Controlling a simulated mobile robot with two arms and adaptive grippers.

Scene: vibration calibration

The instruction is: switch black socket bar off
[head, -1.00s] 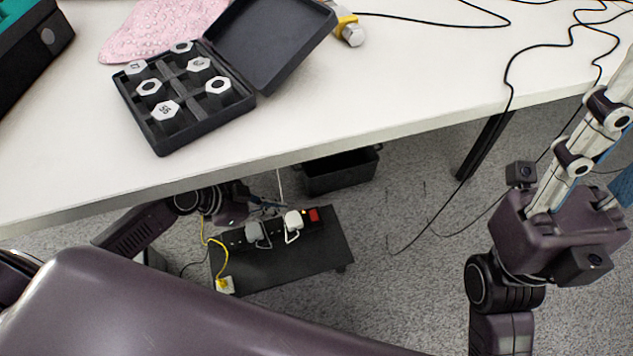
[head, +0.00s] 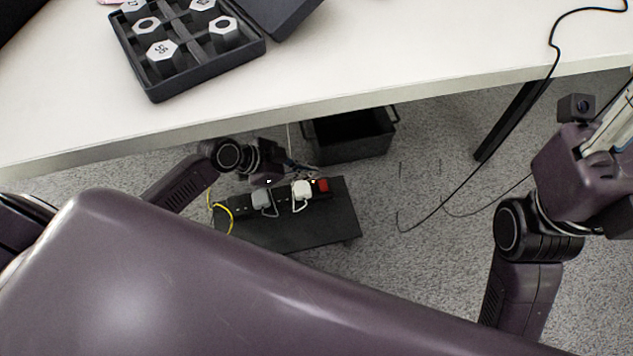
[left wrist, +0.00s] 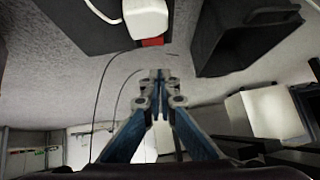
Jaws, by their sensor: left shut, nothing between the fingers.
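The black socket bar (head: 283,198) lies on a dark low stand under the table. It carries a grey plug (head: 262,199), a white plug (head: 301,189) and a red switch (head: 322,185) at its right end. The red switch also shows in the left wrist view (left wrist: 152,42), beside the white plug (left wrist: 146,18). I cannot tell whether the switch is lit. My left gripper (head: 312,169) is just behind the bar, near the switch. In the left wrist view its blue-sided fingers (left wrist: 158,76) are shut and empty, apart from the switch. My right gripper is only partly in view at the right edge, its fingertips cut off.
A black bin (head: 350,137) stands on the floor behind the stand (head: 330,222). The white table (head: 400,60) overhangs this area and carries a black case (head: 205,75) of hexagonal weights. A table leg (head: 508,122) and loose cables (head: 430,215) are to the right.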

